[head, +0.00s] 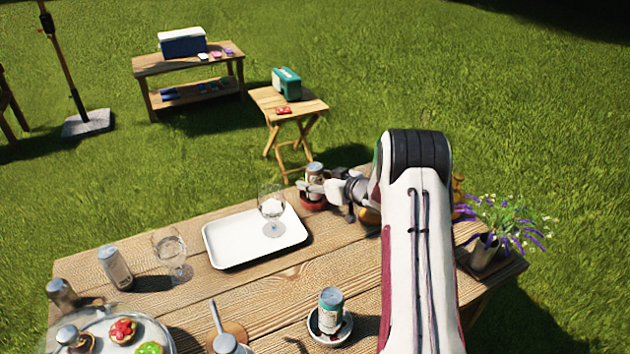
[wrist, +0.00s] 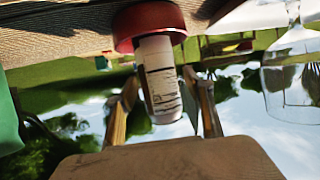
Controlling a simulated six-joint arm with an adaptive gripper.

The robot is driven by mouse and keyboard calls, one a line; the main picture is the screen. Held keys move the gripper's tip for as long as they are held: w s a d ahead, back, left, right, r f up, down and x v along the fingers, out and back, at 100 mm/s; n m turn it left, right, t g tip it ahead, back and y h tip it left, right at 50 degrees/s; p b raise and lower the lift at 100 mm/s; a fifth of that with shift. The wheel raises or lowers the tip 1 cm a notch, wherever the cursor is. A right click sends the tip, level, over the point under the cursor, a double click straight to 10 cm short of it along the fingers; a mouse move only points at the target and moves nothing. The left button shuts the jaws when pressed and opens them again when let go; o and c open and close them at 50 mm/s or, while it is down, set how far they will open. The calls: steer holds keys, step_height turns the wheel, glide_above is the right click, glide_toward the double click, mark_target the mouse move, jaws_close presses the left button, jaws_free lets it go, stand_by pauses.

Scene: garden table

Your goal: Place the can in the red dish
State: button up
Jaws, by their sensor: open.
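A can (head: 315,170) stands upright in the red dish (head: 312,203) at the far edge of the table, beyond the tray's right corner. In the wrist view, which is upside down, the pale can with dark print (wrist: 160,85) meets the red dish (wrist: 150,20). My gripper (head: 318,187) reaches in from the right at the can. Its two fingers (wrist: 163,108) are open on either side of the can, and gaps show beside it in the wrist view. The can's base is hidden inside the dish rim.
A white tray (head: 225,247) holds a stemmed glass (head: 272,207). Another glass (head: 170,252) and a silver can (head: 115,268) stand left. A green-labelled can (head: 331,300) stands in a white bowl (head: 316,331). A flower pot (head: 487,248) stands right.

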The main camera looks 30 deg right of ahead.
steer(key=shift+s+r, duration=0.1)
steer(key=shift+r, duration=0.05)
steer(key=v, duration=1.1)
steer(key=shift+s+d, duration=0.15)
steer(key=shift+s, duration=0.25)
steer(key=shift+r, duration=0.2)
step_height(320, 180, up, 11)
steer(key=s+a+m+h, duration=0.1)
steer(key=a+h, duration=0.1)
steer(key=h, duration=0.2)
steer(key=s+a+r+m+g+h, duration=0.2)
steer(key=s+a+r, duration=0.3)
steer(key=s+r, duration=0.3)
steer(key=s+a+g+y, duration=0.1)
steer(key=s+a, duration=0.5)
steer(key=s, duration=0.4)
steer(key=s+a+f+g+y, duration=0.1)
steer(key=s+a+g, duration=0.1)
steer(key=s+a, duration=0.4)
steer(key=s+a+g+y, duration=0.1)
steer(key=s+a, duration=0.5)
steer(key=s, duration=0.8)
steer(key=shift+s+a+f+g, duration=0.3)
steer(key=shift+s+f+g, duration=0.05)
steer(key=shift+g, duration=0.35)
